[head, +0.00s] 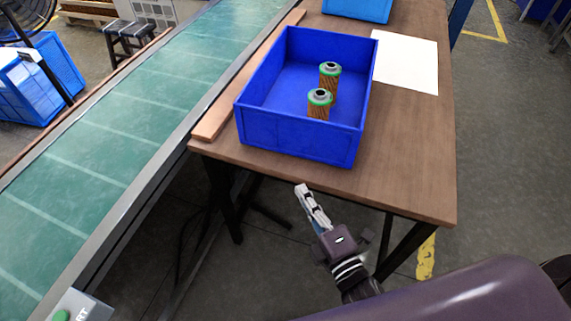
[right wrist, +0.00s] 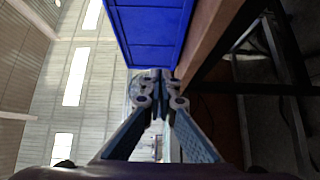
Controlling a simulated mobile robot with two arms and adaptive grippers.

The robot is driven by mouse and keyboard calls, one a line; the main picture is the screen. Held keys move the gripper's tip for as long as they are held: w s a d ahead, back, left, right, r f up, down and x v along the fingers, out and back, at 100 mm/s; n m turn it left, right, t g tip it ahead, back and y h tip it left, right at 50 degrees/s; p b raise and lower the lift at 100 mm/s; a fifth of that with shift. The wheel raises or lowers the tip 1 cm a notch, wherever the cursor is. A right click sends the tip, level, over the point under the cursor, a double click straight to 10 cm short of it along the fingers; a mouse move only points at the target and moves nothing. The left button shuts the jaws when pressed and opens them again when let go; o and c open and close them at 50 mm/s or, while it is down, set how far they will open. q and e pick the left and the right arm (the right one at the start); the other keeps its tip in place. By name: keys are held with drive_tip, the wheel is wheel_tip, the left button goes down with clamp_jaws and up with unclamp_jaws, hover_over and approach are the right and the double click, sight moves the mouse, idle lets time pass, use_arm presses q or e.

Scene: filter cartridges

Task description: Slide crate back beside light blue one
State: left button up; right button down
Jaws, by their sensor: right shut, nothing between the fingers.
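A dark blue crate (head: 300,147) stands on the brown table (head: 408,180), near its front left part. It holds two filter cartridges with green rims, one at the front (head: 319,104) and one behind it (head: 330,74). The light blue crate (head: 357,10) is at the table's far end, cut off by the top of the head view. My right gripper (head: 302,190) is shut and empty in front of the table's front edge, below the dark blue crate. In the right wrist view its fingertips (right wrist: 158,76) are close to the crate's front wall (right wrist: 150,35); contact cannot be told.
A white sheet (head: 405,64) lies on the table right of the dark blue crate. A wooden strip (head: 247,78) runs along the table's left edge, beside the green conveyor (head: 110,125). Bare tabletop lies between the two crates.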

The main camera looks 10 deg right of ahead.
drive_tip(key=p, duration=0.2)
approach(285, 141)
drive_tip(key=w+a, duration=0.2)
drive_tip(key=a, duration=0.1)
drive_tip(key=w, duration=0.1)
drive_tip(key=w+d+p, duration=0.1)
drive_tip(key=w, duration=0.1)
drive_tip(key=shift+w+d, duration=0.4)
drive_tip(key=w+d+b, duration=0.1)
drive_tip(key=w+d, duration=0.2)
drive_tip(key=w, duration=0.1)
drive_tip(key=w+d+b, duration=0.1)
drive_tip(key=w+d, duration=0.1)
drive_tip(key=w, duration=0.2)
drive_tip(key=w+d+b, duration=0.1)
drive_tip(key=w+d, duration=0.2)
drive_tip(key=w, duration=0.2)
drive_tip(key=shift+d+f, duration=0.1)
drive_tip(key=shift+d, duration=0.25)
drive_tip(key=shift+s, duration=0.1)
